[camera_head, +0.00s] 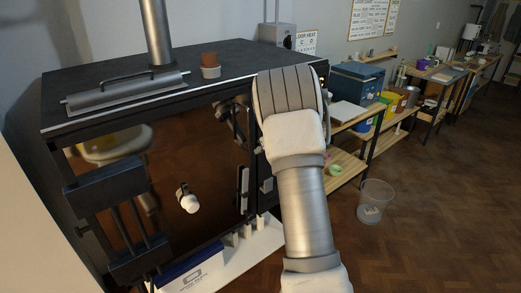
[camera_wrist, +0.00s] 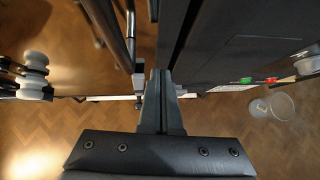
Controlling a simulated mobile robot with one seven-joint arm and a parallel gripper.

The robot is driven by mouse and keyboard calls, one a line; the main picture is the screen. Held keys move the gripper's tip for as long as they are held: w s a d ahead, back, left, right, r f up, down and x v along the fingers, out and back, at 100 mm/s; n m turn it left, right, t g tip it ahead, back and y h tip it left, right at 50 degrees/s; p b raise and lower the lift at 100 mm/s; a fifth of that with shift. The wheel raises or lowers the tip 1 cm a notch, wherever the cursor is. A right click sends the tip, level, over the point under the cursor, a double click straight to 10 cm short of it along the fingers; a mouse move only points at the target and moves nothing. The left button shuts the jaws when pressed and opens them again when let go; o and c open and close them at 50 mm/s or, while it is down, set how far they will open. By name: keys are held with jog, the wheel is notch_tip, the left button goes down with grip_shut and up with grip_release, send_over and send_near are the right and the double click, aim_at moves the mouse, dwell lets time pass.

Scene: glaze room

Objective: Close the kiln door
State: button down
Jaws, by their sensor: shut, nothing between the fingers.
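The kiln (camera_head: 225,62) is a large black box with a flat dark top, on the left in the head view. Its front carries a dark, mirror-like brown panel (camera_head: 160,165) that reflects the room and my arm; I take this to be the door. I cannot tell how far it stands from the frame. My gripper (camera_wrist: 160,76) is shut and empty in the wrist view, close to a dark upright edge of the kiln. A dark side panel (camera_wrist: 245,50) with green and red buttons is on its right. In the head view my arm hides the fingers.
A terracotta pot (camera_head: 210,70) and a grey handled bar (camera_head: 125,93) are on the kiln top, beside a metal flue (camera_head: 155,30). A blue and white box (camera_head: 190,274) stands below. Shelves (camera_head: 345,148) and a clear bin (camera_head: 374,202) are on the right.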

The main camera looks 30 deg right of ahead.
jog(key=s+a+r+m+t+h, duration=0.1)
jog(key=s+r+m+h, duration=0.1)
jog(key=s+r+m, duration=0.5)
jog(key=s+a+r+m+t+h, duration=0.1)
jog(key=s+r+m+h, duration=0.15)
jog(key=r+m, duration=0.5)
jog(key=s+a+r+m+t+h, duration=0.1)
jog(key=s+r+m, duration=0.4)
jog(key=r, duration=0.5)
jog(key=s+a+f+m+g+y, duration=0.2)
jog(key=s+a+m, duration=0.6)
jog(key=s, duration=0.5)
jog(key=s+a+f+m+g+y, duration=0.2)
jog(key=s+a+f+m+g, duration=0.2)
jog(key=s+a+m, duration=0.5)
jog(key=s+a+f+b, duration=0.1)
jog(key=s+a+f, duration=0.1)
jog(key=s+a, duration=0.1)
jog(key=shift+s+f+y, duration=0.35)
jog(key=shift+s+f, duration=0.05)
jog(key=shift+s, duration=0.5)
jog(key=shift+a+m, duration=0.1)
jog(key=shift+m, duration=0.15)
